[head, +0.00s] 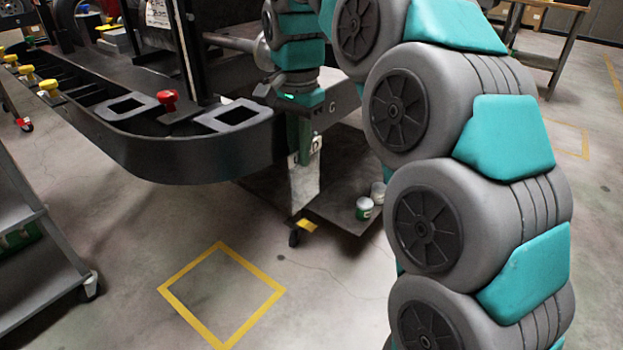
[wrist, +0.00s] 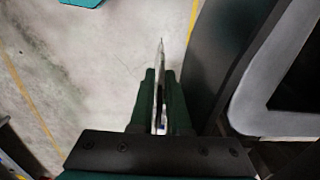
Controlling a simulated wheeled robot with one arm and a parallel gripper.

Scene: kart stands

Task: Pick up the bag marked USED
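My gripper (head: 306,140) hangs fingers-down at the right end of the black kart frame. It is shut on a thin, flat, pale bag (head: 304,184), which hangs below the fingers in the head view. In the wrist view the bag (wrist: 160,75) shows edge-on, pinched between the two dark green fingers of my gripper (wrist: 160,105). A small green and white mark shows near the fingers, but I cannot read the word USED on the bag.
The black kart bumper (head: 190,150) with red and yellow knobs is close on the left. A low dark wheeled board (head: 345,205) with small cans (head: 364,208) lies below. A grey shelf cart (head: 35,240) stands at left. Floor around the yellow square (head: 220,295) is clear.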

